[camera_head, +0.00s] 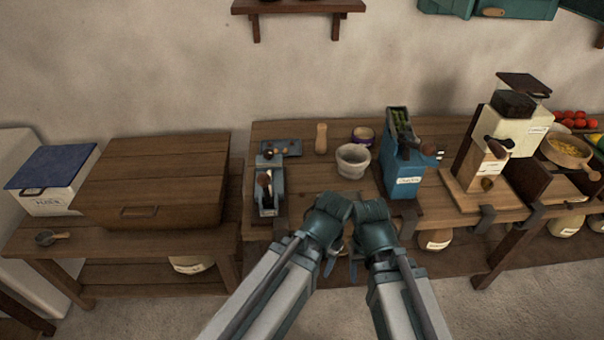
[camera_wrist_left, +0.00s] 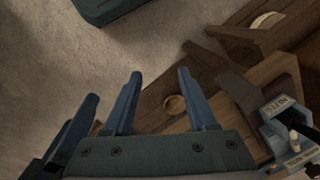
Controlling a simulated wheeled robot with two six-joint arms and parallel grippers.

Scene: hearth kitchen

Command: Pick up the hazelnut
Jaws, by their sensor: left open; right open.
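I cannot pick out the hazelnut for certain. A small dark tray (camera_head: 291,146) at the back left of the workbench bears small brown round things, too small to identify.
A stone mortar (camera_head: 353,161), a blue machine (camera_head: 403,180) and a cream grinder (camera_head: 514,130) stand along the bench (camera_head: 320,187). A large wooden box (camera_head: 150,180) is on the left table. Jars sit on the shelf below. Bare wood lies between device and mortar.

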